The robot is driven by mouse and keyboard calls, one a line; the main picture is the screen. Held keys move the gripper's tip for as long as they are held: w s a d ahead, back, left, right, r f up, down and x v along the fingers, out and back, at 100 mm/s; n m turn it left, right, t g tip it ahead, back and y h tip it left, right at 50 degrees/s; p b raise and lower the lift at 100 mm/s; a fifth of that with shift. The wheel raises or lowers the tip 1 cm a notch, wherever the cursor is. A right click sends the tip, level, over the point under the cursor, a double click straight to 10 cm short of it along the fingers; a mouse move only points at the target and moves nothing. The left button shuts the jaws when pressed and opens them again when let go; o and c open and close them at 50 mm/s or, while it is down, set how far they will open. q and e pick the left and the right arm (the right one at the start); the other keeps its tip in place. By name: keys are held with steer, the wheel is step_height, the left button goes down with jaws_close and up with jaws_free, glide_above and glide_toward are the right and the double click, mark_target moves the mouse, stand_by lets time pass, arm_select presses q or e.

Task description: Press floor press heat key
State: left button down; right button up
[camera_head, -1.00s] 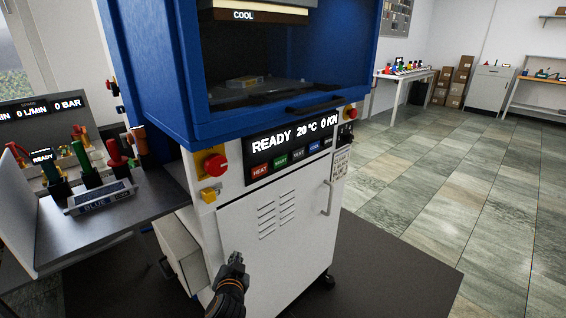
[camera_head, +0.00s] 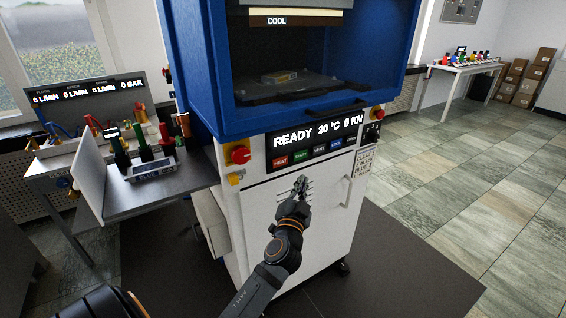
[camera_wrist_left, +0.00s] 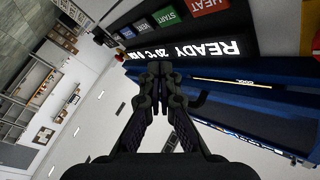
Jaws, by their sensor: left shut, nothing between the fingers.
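The floor press (camera_head: 218,115) is a blue cabinet on a white base. Its panel reads READY, 20 °C, 0 KN. The red heat key (camera_head: 281,162) is the leftmost of a row of keys below that display. In the left wrist view the red heat key (camera_wrist_left: 209,8) shows upside down at the top edge, partly cut off. My left gripper (camera_head: 301,182) is shut and empty, in front of the white door, below and a little right of the heat key in the picture. In the left wrist view its fingertips (camera_wrist_left: 159,68) are together, apart from the key. My right gripper is not in view.
The green start key (camera_head: 301,157) sits right beside the heat key. A red knob (camera_head: 239,154) and a yellow part (camera_head: 235,179) are left of the panel. A door handle (camera_head: 348,191) is at right. A side shelf (camera_head: 178,181) with coloured-handled tools stands left.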

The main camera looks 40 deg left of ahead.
mark_target(286, 159)
arm_select(q)
steer(key=shift+a, duration=0.1)
steer(key=w+a, duration=0.3)
steer(key=a, duration=0.5)
steer(key=shift+w, duration=0.15)
stand_by(1.4)
steer(key=shift+w+a+b, duration=0.2)
steer(key=shift+a+b, duration=0.15)
steer(key=shift+b, duration=0.05)
steer(key=shift+w+a, duration=0.15)
steer(key=shift+a, duration=0.2)
stand_by(0.5)
steer(key=shift+d, duration=0.15)
steer(key=shift+s+d, duration=0.35)
steer(key=shift+d, duration=0.25)
steer(key=shift+d, duration=0.1)
